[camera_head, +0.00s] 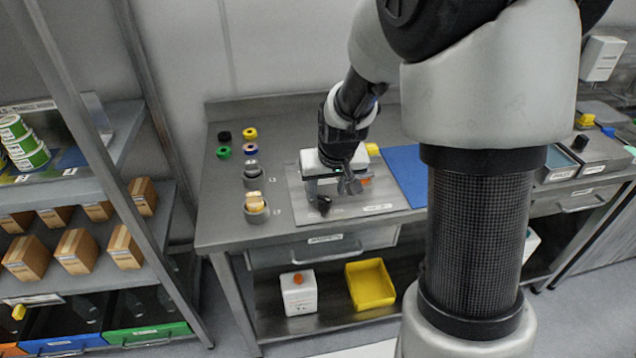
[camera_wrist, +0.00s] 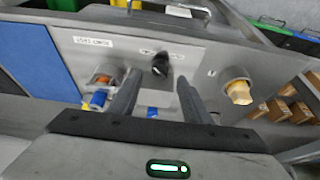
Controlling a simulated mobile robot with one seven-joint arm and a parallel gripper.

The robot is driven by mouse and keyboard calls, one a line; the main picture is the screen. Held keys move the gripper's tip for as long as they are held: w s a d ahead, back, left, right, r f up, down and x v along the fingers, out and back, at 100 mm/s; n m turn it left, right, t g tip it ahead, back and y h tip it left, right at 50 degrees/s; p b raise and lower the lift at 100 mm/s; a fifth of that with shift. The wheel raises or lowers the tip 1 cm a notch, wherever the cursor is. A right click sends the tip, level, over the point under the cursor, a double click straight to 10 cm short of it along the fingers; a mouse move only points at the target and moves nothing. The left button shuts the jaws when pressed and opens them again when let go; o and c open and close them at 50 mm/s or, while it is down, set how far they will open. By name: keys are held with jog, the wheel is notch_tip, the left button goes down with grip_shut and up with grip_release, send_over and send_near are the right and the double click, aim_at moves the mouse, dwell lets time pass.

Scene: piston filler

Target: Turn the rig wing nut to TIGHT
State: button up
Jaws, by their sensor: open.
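The black wing nut (camera_head: 323,204) stands on the grey rig plate (camera_head: 378,200) on the steel bench. In the wrist view the black wing nut (camera_wrist: 160,64) appears in line with the gap between my fingers, beyond their tips. Small lettering lies beside it, too blurred to read. My gripper (camera_wrist: 158,80) is open and empty, its two dark fingers spread apart. In the head view my gripper (camera_head: 349,184) hangs over the plate, close to the wing nut and to its right. I cannot tell the exact height gap.
An orange-capped fitting (camera_wrist: 103,80) is beside the fingers in the wrist view. A cup with a yellowish piece (camera_head: 256,205) stands left of the plate, with several coloured rings behind. A blue mat (camera_head: 405,170) lies to the right. A yellow bin (camera_head: 370,284) sits on the shelf below.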

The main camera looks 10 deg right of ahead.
aim_at(324, 200)
jog(key=x, duration=0.5)
jog(key=shift+w+f, duration=0.1)
jog(key=shift+f, duration=0.05)
jog(key=c, duration=1)
jog(key=shift+c, duration=0.2)
